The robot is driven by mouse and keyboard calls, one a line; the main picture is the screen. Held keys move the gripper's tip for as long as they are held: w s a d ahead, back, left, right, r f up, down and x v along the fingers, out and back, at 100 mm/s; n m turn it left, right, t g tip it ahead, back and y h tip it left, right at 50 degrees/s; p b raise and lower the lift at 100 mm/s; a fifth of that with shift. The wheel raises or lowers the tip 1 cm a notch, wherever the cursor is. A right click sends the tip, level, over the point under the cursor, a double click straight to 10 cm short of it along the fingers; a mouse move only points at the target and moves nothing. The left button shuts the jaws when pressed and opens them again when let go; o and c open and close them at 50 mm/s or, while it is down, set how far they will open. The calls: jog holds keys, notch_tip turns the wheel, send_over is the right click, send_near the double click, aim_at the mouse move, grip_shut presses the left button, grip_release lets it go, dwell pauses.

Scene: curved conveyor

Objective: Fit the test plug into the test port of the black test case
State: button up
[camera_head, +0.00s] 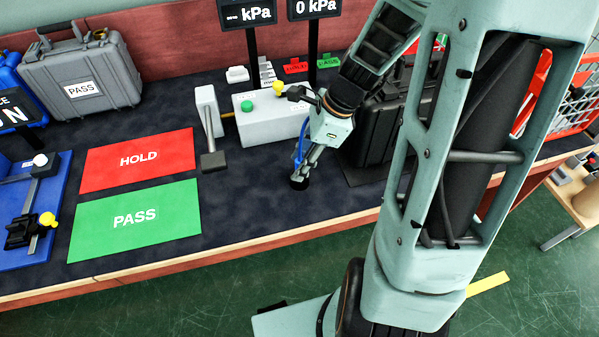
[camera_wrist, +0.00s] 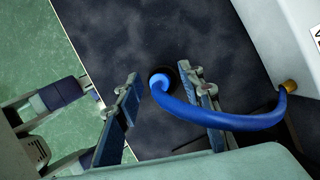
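The test plug is a black round piece on the end of a blue hose. In the head view the plug (camera_head: 299,184) is at the table, just below my gripper (camera_head: 305,165). In the wrist view the plug (camera_wrist: 154,74) lies between and beyond the fingertips of my gripper (camera_wrist: 160,82). The fingers stand apart, with small gaps showing beside the plug. The blue hose (camera_wrist: 220,121) curves across the right finger to a brass fitting on a pale box. The black test case (camera_head: 372,128) stands right of my gripper, largely hidden by my arm; its test port cannot be made out.
The pale tester box (camera_head: 262,128) with green and yellow knobs stands behind my gripper. A red HOLD mat (camera_head: 110,165) and green PASS mat (camera_head: 100,235) lie left. A grey PASS case (camera_head: 110,65) stands at the back left. The dark table (camera_head: 245,200) is clear left of my gripper.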

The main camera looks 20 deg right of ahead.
jog(key=shift+f, duration=0.2)
grip_shut()
jog(key=shift+r, duration=0.15)
